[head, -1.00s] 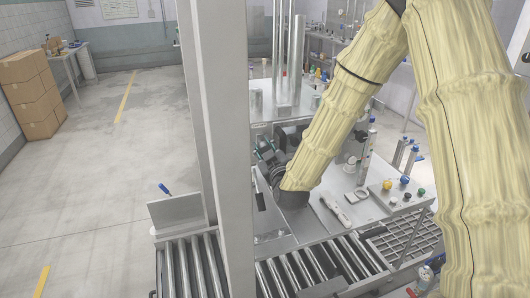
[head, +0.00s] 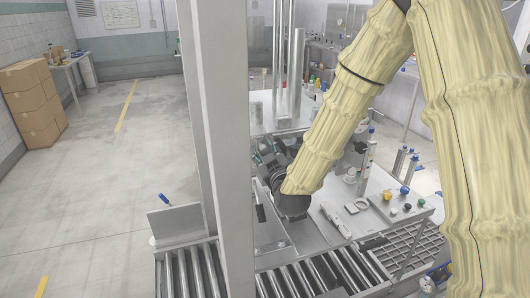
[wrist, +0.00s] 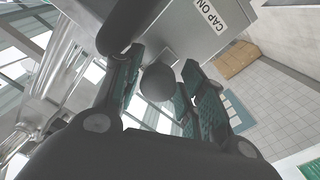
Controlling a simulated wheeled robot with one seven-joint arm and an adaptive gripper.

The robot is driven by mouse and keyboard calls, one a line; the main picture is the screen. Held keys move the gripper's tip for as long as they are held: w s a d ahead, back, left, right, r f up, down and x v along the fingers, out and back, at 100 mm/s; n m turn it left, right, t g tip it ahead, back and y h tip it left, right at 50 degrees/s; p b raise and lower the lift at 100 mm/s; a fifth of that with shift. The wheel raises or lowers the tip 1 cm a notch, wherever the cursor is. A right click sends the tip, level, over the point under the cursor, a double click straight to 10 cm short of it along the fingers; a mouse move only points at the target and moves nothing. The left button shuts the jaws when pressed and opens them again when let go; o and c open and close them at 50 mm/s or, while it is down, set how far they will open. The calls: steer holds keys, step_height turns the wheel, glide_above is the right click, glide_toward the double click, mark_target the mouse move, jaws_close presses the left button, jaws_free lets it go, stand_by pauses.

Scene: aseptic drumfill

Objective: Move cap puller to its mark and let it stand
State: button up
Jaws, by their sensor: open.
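My gripper (head: 262,158) is mostly behind my forearm and the upright post in the head view; its green-padded fingers point away to the left. In the wrist view my gripper (wrist: 160,88) is open, with a dark round knob (wrist: 157,82) between its fingers. No grip on the knob is visible. I cannot tell whether this knob belongs to the cap puller. A pale long-handled tool (head: 338,220) lies on the steel bench right of my wrist; I cannot tell whether it is the cap puller. The mark cannot be made out.
A grey panel (wrist: 188,30) labelled "CAP ON" is close to the fingers. A grey post (head: 222,130) stands left of my gripper. A roller conveyor (head: 190,270) runs along the front. Coloured knobs (head: 404,190) are at the right. The floor at left is open.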

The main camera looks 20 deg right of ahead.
steer(key=s, duration=1.1)
steer(key=shift+s, duration=0.35)
steer(key=s+f+m+g, duration=0.1)
steer(key=s+f+g, duration=0.25)
steer(key=f, duration=0.65)
steer(key=s+f+m+g+b, duration=0.1)
steer(key=s+f+g, duration=0.25)
steer(key=f, duration=0.75)
steer(key=s+f+m+g, duration=0.15)
steer(key=s+f, duration=0.35)
steer(key=f, duration=0.5)
steer(key=s+f+m+g, duration=0.1)
steer(key=s+f+g, duration=0.3)
steer(key=s+f, duration=0.5)
steer(key=s+f+m+g, duration=0.1)
steer(key=s+f+g, duration=0.4)
steer(key=s+f, duration=0.4)
steer(key=s, duration=0.6)
steer(key=shift+s+f+b, duration=0.35)
steer(key=shift+f+b, duration=0.05)
steer(key=shift+m+g, duration=0.25)
